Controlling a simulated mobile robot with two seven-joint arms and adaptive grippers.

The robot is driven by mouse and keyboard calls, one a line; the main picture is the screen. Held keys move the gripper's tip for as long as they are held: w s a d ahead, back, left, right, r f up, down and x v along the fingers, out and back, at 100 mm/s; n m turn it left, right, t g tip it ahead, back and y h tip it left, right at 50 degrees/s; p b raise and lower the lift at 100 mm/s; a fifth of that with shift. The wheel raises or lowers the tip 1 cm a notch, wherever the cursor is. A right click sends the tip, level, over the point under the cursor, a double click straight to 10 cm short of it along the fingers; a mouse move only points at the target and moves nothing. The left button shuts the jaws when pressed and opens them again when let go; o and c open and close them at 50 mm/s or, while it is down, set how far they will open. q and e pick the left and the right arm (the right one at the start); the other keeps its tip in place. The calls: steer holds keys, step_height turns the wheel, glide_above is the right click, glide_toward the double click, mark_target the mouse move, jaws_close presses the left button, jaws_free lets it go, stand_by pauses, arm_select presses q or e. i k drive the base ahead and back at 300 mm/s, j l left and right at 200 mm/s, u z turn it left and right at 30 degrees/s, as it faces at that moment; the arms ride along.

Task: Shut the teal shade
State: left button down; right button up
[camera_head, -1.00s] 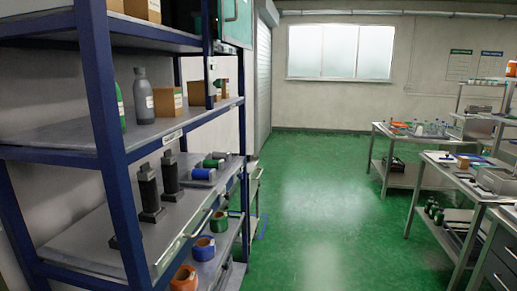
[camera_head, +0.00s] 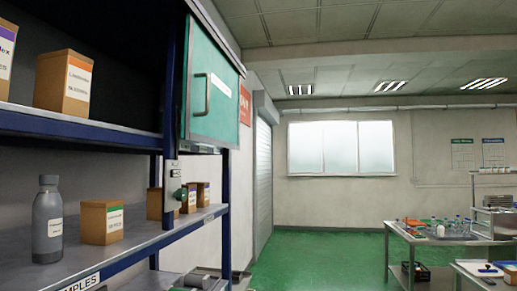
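The teal shade (camera_head: 213,98) is a flat teal panel with a pale frame at the upper right end of the blue shelf rack. It carries a dark vertical bar handle (camera_head: 201,94) near its left side and a white label. A dark space shows to its left, behind the rack's post. I cannot tell from this angle how far the shade is shut. Neither of my grippers shows in this view.
The blue rack (camera_head: 80,137) fills the left side. Its shelves hold cartons (camera_head: 64,84) and a grey bottle (camera_head: 47,222). A small control box (camera_head: 172,185) with a green knob is below the shade. Worktables (camera_head: 425,236) stand at right; green floor (camera_head: 315,262) is open between.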

mark_target(211, 109)
steer(key=i+l, duration=0.2)
steer(key=i, duration=0.25)
steer(key=i+l+z, duration=0.1)
steer(key=i, duration=0.4)
steer(key=i+l, duration=0.25)
steer(key=i, duration=0.2)
